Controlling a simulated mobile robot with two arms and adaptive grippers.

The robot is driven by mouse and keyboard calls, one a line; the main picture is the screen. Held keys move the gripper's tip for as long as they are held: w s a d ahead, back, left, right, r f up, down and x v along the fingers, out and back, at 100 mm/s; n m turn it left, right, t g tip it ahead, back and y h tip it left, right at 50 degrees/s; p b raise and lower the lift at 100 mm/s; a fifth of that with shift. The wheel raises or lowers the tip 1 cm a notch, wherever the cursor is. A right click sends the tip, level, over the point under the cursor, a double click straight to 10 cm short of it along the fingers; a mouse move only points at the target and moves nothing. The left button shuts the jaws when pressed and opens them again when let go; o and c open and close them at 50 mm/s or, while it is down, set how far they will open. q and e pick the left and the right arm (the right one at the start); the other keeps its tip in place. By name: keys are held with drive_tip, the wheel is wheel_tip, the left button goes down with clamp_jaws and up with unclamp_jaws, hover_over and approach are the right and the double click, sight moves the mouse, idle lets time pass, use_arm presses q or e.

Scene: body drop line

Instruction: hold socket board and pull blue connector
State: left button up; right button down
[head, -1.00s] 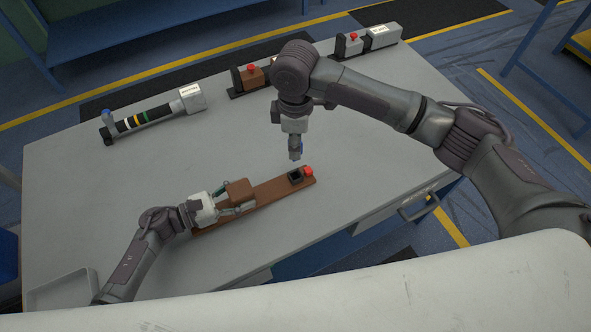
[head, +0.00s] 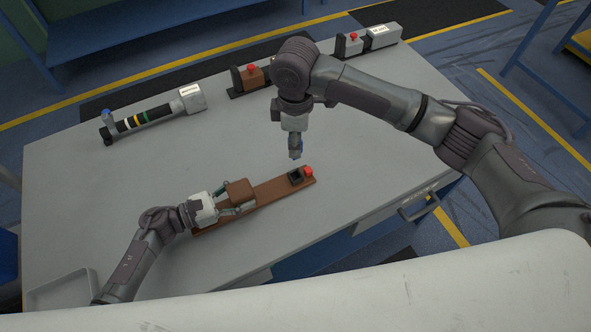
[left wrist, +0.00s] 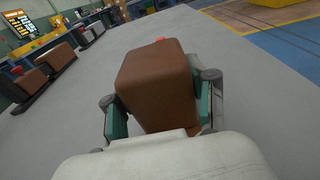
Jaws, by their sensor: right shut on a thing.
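The brown socket board (head: 270,195) lies on the grey table with a brown block (head: 239,191), a black socket (head: 295,177) and a red knob (head: 308,171) on it. My left gripper (head: 231,200) is open around the block, one finger on each side; the left wrist view shows the block (left wrist: 158,85) between its teal pads. My right gripper (head: 295,147) points down above the socket, shut on the blue connector (head: 299,145), mostly hidden by the fingers. The connector is clear of the socket, a little above it.
A striped black cylinder with a light block (head: 188,98) lies at the back left. Other brown (head: 253,77) and grey (head: 350,44) block fixtures stand along the back edge. A shallow tray (head: 62,290) sits at the front left. The table's middle left is clear.

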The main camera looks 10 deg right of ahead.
use_arm(q)
drive_tip(key=o, duration=0.5)
drive_tip(key=shift+s+f, duration=0.15)
drive_tip(key=shift+f, duration=0.25)
drive_tip(key=shift+a, duration=0.15)
drive_tip(key=v, duration=1.1)
drive_tip(key=shift+a+r, duration=0.35)
drive_tip(key=shift+r, duration=0.05)
drive_tip(key=shift+s, duration=0.1)
